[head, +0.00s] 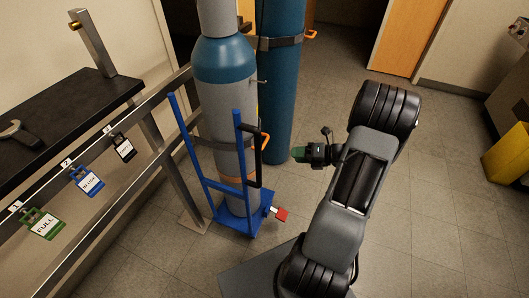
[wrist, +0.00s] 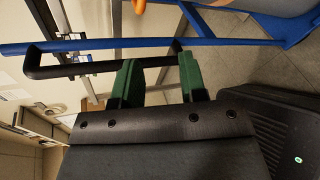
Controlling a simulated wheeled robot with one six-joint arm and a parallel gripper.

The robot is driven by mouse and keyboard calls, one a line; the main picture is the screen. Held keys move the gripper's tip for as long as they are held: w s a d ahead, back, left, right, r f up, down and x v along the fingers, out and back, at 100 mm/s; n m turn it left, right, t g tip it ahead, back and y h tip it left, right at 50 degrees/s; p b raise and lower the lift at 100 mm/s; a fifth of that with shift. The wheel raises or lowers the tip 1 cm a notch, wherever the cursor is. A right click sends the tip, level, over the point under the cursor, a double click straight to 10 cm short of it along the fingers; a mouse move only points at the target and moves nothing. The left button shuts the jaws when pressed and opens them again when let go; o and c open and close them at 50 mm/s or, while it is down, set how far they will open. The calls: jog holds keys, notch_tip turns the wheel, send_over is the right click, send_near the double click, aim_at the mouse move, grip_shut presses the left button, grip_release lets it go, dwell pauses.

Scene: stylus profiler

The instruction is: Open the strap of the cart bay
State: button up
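A blue cart (head: 188,150) holds a grey cylinder with a blue shoulder (head: 222,62). A strap crosses this cylinder at mid-height, with an orange lever (head: 265,140) on its right side. An orange piece (wrist: 138,5), perhaps that lever, shows at the top edge of the wrist view. My gripper (head: 302,154) is to the right of the cart, apart from the lever. In the wrist view its green fingers (wrist: 160,78) are spread with nothing held. A black handle bar (wrist: 80,69) of the cart appears beyond the fingertips.
A second blue cylinder (head: 285,95) stands behind, with a dark strap (head: 280,42) and an orange lever (head: 311,33). A red block (head: 281,214) lies at the cart's base. A rail with tags (head: 88,181) runs at left.

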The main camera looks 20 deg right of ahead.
aim_at(265, 141)
jog(key=w+a+m, duration=0.2)
jog(key=w, duration=0.2)
jog(key=w+a+f+m+t+b, duration=0.1)
jog(key=w+a, duration=0.2)
jog(key=w+a+m+b, duration=0.1)
jog(key=w+a+m, duration=0.1)
jog(key=w, duration=0.2)
jog(key=shift+w+a+f+m+t, duration=0.3)
jog(key=shift+a+t, duration=0.1)
jog(key=shift+c, duration=0.3)
grip_shut()
